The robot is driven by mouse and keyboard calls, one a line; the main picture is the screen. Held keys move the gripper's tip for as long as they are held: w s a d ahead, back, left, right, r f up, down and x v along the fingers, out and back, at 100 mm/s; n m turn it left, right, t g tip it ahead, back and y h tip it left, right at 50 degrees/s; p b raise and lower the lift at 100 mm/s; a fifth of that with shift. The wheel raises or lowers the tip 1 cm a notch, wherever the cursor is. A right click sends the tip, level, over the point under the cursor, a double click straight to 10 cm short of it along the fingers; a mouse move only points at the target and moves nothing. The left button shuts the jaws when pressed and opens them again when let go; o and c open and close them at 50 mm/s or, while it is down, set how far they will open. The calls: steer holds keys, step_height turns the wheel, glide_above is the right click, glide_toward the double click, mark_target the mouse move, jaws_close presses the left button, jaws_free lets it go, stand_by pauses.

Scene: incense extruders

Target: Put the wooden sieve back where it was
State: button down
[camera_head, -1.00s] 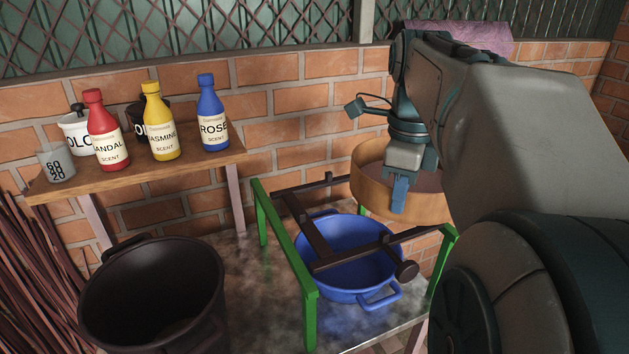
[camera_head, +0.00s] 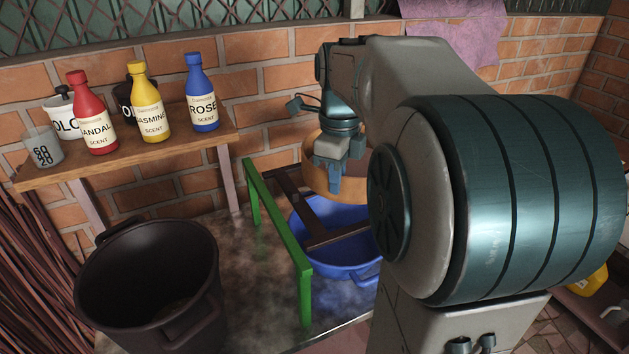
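The wooden sieve (camera_head: 316,178) is a round tan ring, held up over the back part of a stand with green legs (camera_head: 277,222) and dark wooden rails. My gripper (camera_head: 337,178) points down, with a blue finger against the outside of the sieve's near wall. It appears shut on that wall. My arm hides the sieve's right side and the right part of the stand. A blue basin (camera_head: 335,262) sits under the rails. I cannot tell whether the sieve touches the rails.
A wooden shelf (camera_head: 130,160) at left carries a red bottle (camera_head: 92,120), a yellow bottle (camera_head: 148,110), a blue bottle (camera_head: 201,100), a glass beaker (camera_head: 43,147) and pots. A large dark bucket (camera_head: 150,285) stands at front left. A brick wall is close behind.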

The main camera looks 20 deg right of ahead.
mark_target(330, 196)
steer(key=shift+w+a+f, duration=0.35)
steer(key=shift+w+f, duration=0.1)
steer(key=shift+w, duration=0.2)
steer(key=shift+f, duration=1.75)
steer(key=shift+f, duration=0.2)
steer(key=c, duration=1.6)
jaws_free()
steer(key=shift+f, duration=0.1)
